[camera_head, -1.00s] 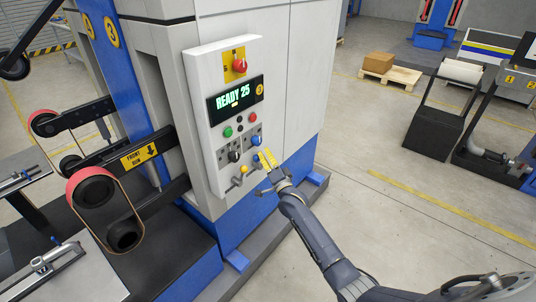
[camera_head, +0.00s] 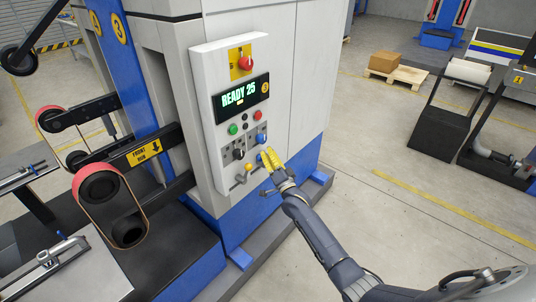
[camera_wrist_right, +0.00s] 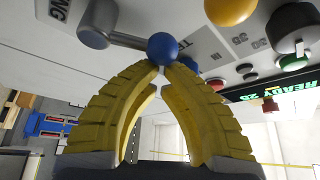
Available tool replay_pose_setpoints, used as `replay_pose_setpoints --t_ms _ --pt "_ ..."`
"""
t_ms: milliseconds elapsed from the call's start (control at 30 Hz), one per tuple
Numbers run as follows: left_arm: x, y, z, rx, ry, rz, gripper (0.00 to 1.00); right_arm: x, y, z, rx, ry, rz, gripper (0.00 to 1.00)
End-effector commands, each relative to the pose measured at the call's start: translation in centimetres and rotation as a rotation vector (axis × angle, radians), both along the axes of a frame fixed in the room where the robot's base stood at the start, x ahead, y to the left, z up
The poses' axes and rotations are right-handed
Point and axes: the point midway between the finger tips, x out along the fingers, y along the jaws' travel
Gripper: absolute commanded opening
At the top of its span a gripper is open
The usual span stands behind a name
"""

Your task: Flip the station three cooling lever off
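The control panel (camera_head: 213,108) on the grey machine shows "READY 25". The cooling lever's blue ball knob (camera_wrist_right: 162,47) is in the right wrist view, with its metal rod (camera_wrist_right: 127,40) running left below lettering that ends in "ING". The knob also shows small in the head view (camera_head: 260,156), at the panel's lower right. My right gripper (camera_head: 266,155) has yellow fingers. Its fingertips (camera_wrist_right: 164,68) are almost together, right at the knob. The knob looks wider than the gap between them; whether they touch it I cannot tell. My left gripper is out of view.
Belt rollers (camera_head: 98,187) stand to the left.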

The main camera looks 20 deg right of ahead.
Motion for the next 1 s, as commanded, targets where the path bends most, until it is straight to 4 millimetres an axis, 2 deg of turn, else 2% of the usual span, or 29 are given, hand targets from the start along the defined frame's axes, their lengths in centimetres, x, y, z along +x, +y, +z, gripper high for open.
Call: replay_pose_setpoints --t_ms 233,467,500,800,1000 --pt "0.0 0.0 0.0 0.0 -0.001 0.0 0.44 0.3 -0.8 0.5 -0.002 -0.001 0.0 0.0" --pt "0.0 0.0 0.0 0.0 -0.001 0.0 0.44 1.3 -3.5 2.1 -0.003 -0.001 0.001 0.0" --pt "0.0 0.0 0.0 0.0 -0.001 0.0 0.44 0.4 -3.3 1.5 0.0 0.003 0.003 0.0" --pt "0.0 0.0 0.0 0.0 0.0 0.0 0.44 -4.3 -3.5 0.5 0.001 0.001 0.002 0.0" --pt "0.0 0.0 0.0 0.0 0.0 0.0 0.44 -6.8 -3.6 -0.1 -0.001 0.002 0.002 0.0"
